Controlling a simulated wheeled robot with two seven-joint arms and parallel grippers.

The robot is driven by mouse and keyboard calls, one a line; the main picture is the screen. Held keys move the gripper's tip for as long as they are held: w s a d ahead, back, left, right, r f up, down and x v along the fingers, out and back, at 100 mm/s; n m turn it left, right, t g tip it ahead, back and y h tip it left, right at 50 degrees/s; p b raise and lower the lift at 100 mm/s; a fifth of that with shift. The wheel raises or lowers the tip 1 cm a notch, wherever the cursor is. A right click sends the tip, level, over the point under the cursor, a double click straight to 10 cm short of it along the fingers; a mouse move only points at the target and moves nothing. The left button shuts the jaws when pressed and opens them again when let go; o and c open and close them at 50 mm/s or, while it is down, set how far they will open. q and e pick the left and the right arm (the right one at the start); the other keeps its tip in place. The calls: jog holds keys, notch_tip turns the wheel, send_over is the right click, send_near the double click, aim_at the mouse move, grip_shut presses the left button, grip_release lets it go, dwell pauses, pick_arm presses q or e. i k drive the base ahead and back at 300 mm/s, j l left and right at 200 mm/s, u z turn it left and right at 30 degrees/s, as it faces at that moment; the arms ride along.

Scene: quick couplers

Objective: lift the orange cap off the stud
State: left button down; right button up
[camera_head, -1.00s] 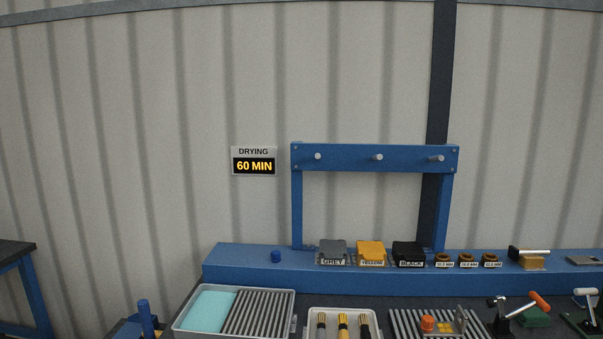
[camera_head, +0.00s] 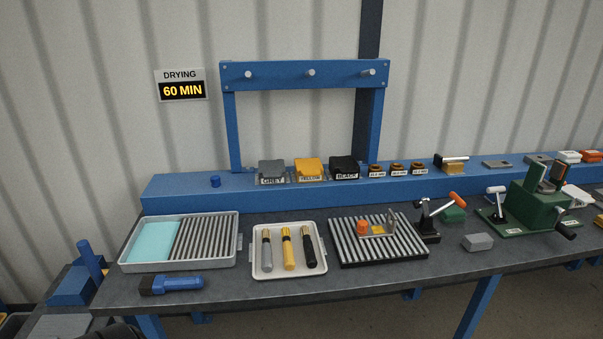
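The small orange cap (camera_head: 362,228) stands upright at the left end of a small metal fixture on a dark ribbed mat (camera_head: 341,251). The stud under it is hidden by the cap. A yellow piece (camera_head: 378,230) and an upright metal plate (camera_head: 391,222) are just right of the cap. Neither gripper can be made out; a dark shape at the bottom left edge may be part of my arm.
A dark bench (camera_head: 210,289) carries a tray with a teal pad (camera_head: 151,241), a white tray of three brushes (camera_head: 258,268), and a blue tool (camera_head: 171,285). An orange-handled clamp (camera_head: 428,221) stands close right of the mat. A green vise (camera_head: 535,207) is farther right.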

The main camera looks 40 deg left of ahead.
aim_at(362, 225)
jog(key=i+l+u, duration=0.1)
jog(key=i+u, duration=0.3)
jog(key=i+l+u, duration=0.35)
jog(key=i, duration=0.15)
jog(key=j, duration=0.1)
